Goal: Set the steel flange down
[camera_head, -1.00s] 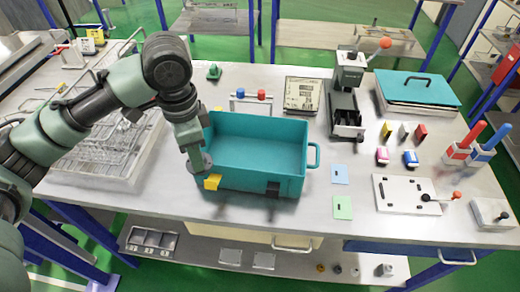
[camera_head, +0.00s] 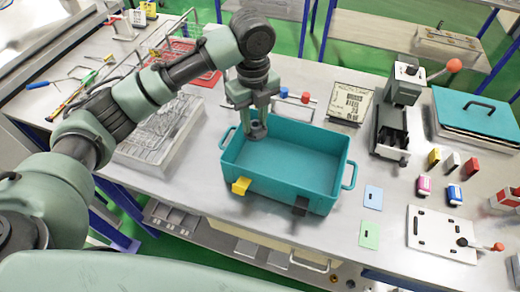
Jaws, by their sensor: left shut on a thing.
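The steel flange (camera_head: 257,132) is a small round grey metal piece at the tip of my left gripper (camera_head: 255,120). The gripper points down and is shut on the flange. It holds the flange over the left back part of the open teal bin (camera_head: 300,195). Whether the flange touches the bin's inside cannot be told. The bin looks otherwise empty, with a yellow latch (camera_head: 241,186) and a black latch on its front wall. My right gripper is not in view.
A wire rack (camera_head: 160,140) stands left of the bin. A black press with an orange-knobbed lever (camera_head: 392,125) and a teal lidded box (camera_head: 478,115) stand to the right. Blue and green cards (camera_head: 373,197) and a white plate (camera_head: 440,235) lie right of the bin.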

